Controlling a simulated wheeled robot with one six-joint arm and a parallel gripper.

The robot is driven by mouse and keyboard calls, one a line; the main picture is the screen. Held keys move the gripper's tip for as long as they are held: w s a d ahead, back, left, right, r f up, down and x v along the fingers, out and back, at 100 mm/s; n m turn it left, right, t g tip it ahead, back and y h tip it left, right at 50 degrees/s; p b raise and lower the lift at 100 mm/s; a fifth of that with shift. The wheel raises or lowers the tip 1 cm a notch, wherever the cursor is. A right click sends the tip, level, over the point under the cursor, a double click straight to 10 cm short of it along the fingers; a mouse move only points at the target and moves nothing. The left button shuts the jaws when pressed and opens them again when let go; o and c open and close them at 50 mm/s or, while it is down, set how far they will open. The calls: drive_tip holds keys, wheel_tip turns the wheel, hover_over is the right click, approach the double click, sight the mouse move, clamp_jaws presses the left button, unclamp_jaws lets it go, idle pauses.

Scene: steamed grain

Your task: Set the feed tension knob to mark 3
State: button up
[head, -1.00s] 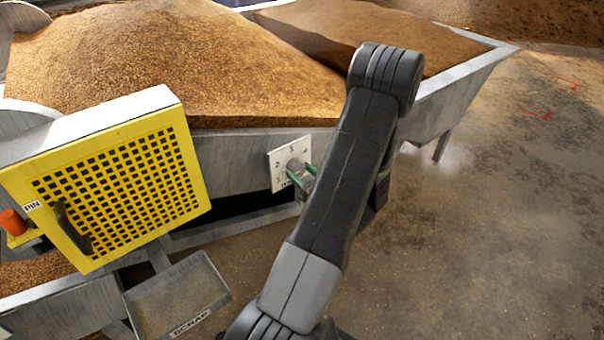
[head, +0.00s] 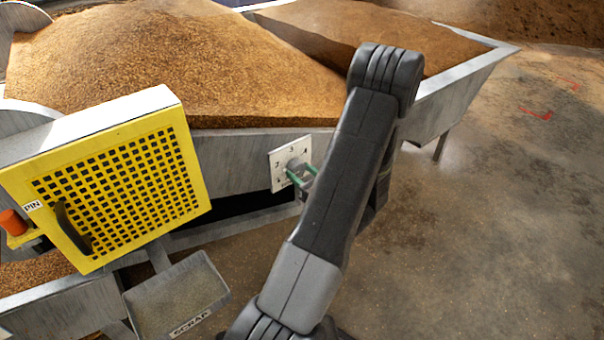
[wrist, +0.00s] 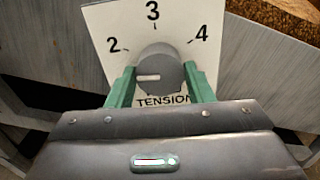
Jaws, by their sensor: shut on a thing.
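The feed tension knob (wrist: 158,66) is a grey round knob on a white dial plate (wrist: 97,22) marked 2, 3, 4 and TENSION. Its white pointer line (wrist: 148,77) points left, below the mark 2 and well short of the mark 3 at the top. My gripper (wrist: 160,84) is shut on the knob, with a green finger on each side. The lower left and lower right of the dial are hidden by the fingers. In the head view the dial plate (head: 277,171) is on the side of the grey metal trough, and my arm reaches to it from the right.
A yellow perforated guard (head: 120,190) with a black handle stands left of the dial. A scrap tray (head: 180,297) is below it. Grain (head: 180,60) is heaped in the trough behind. The concrete floor (head: 480,240) on the right is clear.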

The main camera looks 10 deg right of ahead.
drive_tip(key=o, duration=1)
drive_tip(key=shift+s, duration=0.1)
drive_tip(key=p+v, duration=0.2)
drive_tip(key=v, duration=1.1)
drive_tip(key=shift+s+d+p, duration=0.2)
drive_tip(key=shift+s+p, duration=0.1)
drive_tip(key=shift+p, duration=0.05)
drive_tip(key=shift+r, duration=0.1)
